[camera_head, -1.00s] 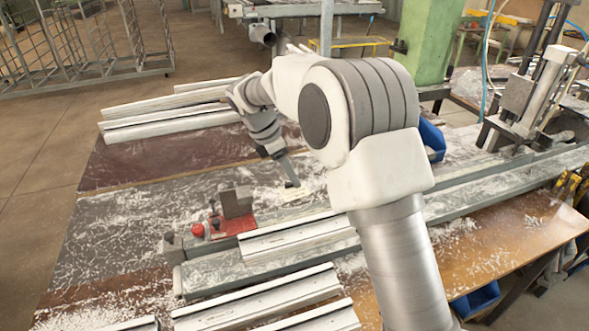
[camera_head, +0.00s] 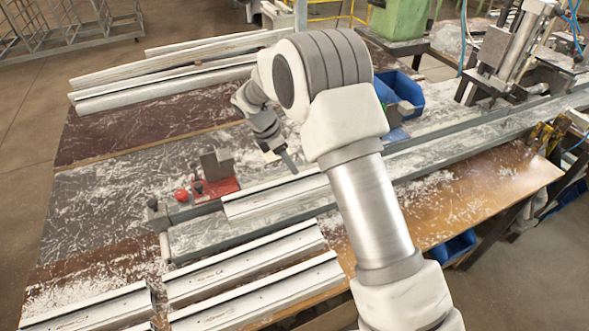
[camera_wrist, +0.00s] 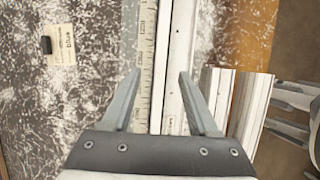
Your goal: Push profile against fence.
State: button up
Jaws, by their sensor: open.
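The profile (camera_head: 272,196), a long pale rail with a dark lengthwise groove, lies on the bench beam. Its right part is hidden behind my arm in the head view. In the wrist view the profile (camera_wrist: 176,60) runs up the picture. The fence (camera_head: 207,208) runs along its far side, and a ruler strip (camera_wrist: 146,60) shows beside the profile. I cannot tell whether profile and fence touch. My gripper (camera_head: 294,170) points down, open and empty. In the wrist view its fingertips (camera_wrist: 157,75) lie on either side of the ruler strip and profile edge.
A red-based clamp block (camera_head: 217,170) with a red knob (camera_head: 181,195) stands near the profile's left end. Several loose profiles (camera_head: 245,262) lie in front, more (camera_head: 165,85) behind.

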aim_at(301, 188)
jog(key=shift+x, duration=2.65)
jog(key=shift+c, duration=0.3)
grip_shut()
jog(key=shift+o, duration=0.3)
grip_release()
